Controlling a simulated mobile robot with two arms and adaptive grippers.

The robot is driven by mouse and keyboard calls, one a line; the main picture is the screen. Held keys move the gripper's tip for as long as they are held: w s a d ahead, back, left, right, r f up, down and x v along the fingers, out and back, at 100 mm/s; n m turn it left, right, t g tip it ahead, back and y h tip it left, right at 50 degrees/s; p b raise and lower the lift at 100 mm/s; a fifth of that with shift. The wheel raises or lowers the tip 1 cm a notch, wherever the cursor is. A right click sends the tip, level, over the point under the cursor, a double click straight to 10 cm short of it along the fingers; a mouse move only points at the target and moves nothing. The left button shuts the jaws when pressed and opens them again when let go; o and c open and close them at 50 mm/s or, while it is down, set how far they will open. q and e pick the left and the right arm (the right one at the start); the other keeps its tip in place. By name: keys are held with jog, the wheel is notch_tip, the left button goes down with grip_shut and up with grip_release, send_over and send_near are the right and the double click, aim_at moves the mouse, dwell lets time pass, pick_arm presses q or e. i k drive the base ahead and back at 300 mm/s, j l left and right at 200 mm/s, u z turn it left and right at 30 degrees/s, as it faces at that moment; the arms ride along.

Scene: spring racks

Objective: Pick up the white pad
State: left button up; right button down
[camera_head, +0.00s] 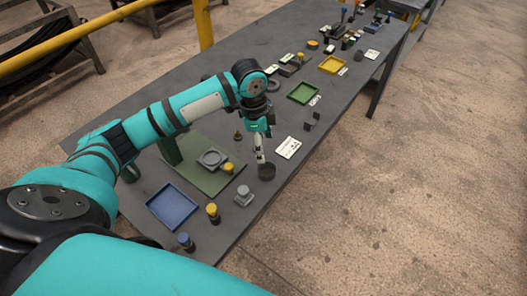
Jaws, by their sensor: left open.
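My left gripper (260,150) points down over the near half of the grey table, just above and behind a small dark round cup (267,172). Its fingers are open, and I see nothing held between them. No plain white pad stands out clearly. A light grey block with a knob (243,196) stands to the left of and nearer than the dark cup. A flat white card with dark marks (288,148) lies to the right of the gripper. My right gripper is not in view.
A green plate (195,175) carries a grey ring part (213,158). A blue tray (172,207) and yellow-topped pieces (212,211) are nearby. A green tray (303,93), a yellow tray (332,64) and a dark bracket (311,121) lie farther along. A yellow rail (80,33) runs behind the table.

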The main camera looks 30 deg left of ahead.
aim_at(244, 197)
jog(key=u, duration=1.1)
